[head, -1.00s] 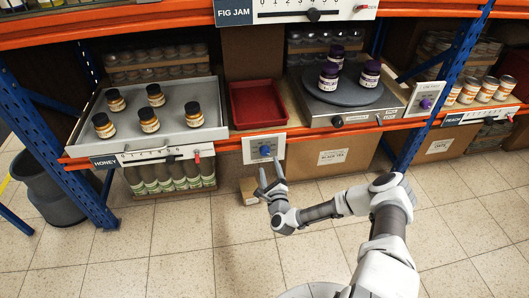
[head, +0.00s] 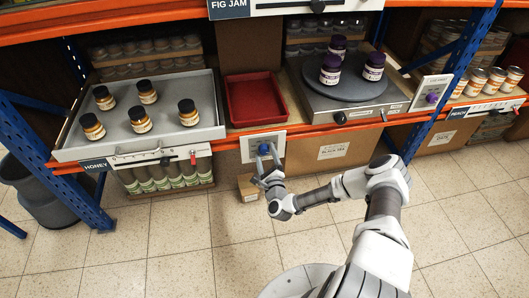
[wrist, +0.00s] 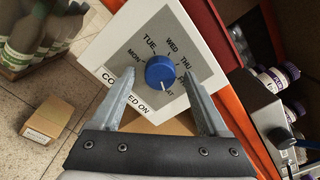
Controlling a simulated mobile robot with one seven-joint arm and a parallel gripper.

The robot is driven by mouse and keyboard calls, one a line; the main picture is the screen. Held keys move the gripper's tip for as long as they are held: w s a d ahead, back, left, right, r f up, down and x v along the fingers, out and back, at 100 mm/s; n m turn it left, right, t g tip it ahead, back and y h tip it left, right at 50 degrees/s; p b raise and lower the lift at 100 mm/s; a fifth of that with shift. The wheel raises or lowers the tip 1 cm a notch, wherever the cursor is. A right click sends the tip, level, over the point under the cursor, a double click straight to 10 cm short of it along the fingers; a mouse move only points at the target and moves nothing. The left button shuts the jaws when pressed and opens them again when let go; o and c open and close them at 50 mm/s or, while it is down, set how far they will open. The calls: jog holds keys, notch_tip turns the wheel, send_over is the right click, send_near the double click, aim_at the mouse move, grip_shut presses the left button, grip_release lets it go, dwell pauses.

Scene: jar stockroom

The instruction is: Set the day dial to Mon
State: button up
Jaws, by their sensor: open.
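The day dial is a blue round knob (wrist: 160,72) on a grey face with a white plate (wrist: 103,57). Its day labels include MON at left, TUE, WED and THU. The white mark on the knob points down in the wrist view, near a partly hidden label ending in AT. In the head view the dial plate (head: 247,152) hangs on the orange shelf edge below the red tray. My gripper (wrist: 159,82) is open, its fingers on either side of the knob and seemingly apart from it. In the head view my gripper (head: 266,160) covers part of the dial.
A second dial with a purple knob (head: 432,98) is on the right post. A tray of honey jars (head: 215,128), a red tray (head: 230,102) and a turntable with purple-lidded jars (head: 337,90) line the shelf. A small cardboard box (head: 247,188) sits below the dial.

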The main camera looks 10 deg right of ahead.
grip_shut()
dwell(0.4)
